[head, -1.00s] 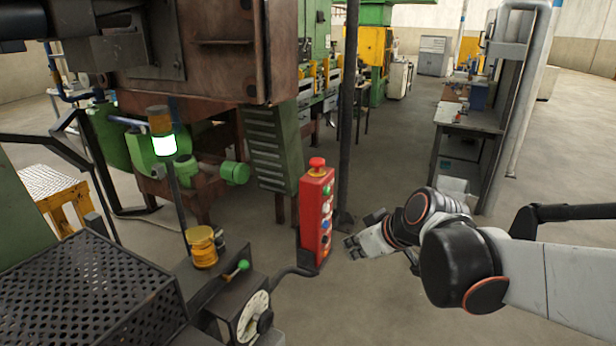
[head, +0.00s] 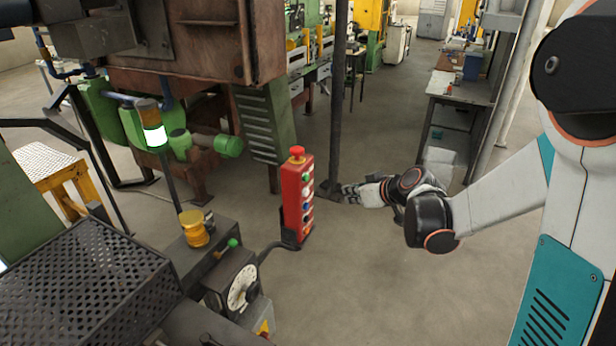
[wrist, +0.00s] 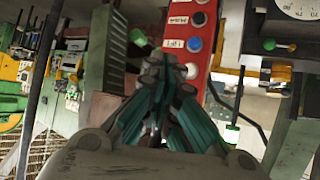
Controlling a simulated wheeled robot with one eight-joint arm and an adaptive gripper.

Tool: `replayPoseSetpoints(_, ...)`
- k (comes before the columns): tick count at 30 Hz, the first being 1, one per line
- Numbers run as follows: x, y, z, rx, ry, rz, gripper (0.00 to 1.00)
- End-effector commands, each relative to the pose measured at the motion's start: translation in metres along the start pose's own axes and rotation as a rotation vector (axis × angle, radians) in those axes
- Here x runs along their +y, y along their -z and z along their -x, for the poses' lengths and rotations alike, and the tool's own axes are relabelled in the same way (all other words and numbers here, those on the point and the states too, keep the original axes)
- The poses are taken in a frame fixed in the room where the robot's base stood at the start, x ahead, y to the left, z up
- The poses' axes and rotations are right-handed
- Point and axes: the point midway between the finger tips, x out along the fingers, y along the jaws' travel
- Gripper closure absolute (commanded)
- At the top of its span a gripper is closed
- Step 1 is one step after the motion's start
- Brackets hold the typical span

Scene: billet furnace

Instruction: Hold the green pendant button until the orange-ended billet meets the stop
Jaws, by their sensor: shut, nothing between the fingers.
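The red pendant box (head: 297,200) stands upright in the middle of the head view, with a red mushroom button on top and a column of coloured buttons on its right face. The green pendant button (head: 305,177) is near the top of that column. My gripper (head: 346,190) is shut and empty, to the right of the pendant and apart from it in the head view. In the wrist view my gripper's closed fingers (wrist: 168,66) overlap the pendant's edge near a white button; contact cannot be told. I cannot make out the orange-ended billet or the stop.
A lit signal lamp (head: 154,135), a dial box (head: 240,288) with a green-knobbed lever and a perforated platform (head: 85,285) are at left. A dark post (head: 335,110) rises behind my gripper. A workbench (head: 465,88) stands at back right.

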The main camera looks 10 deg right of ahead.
Motion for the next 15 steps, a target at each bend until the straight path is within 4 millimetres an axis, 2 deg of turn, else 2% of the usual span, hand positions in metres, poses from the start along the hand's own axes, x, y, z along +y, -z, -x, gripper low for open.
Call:
replayPoseSetpoints(8,-0.005,0.005,-0.006,-0.001,0.002,0.001,1.0)
replayPoseSetpoints(15,-0.02,0.02,-0.026,-0.001,0.003,0.002,1.0)
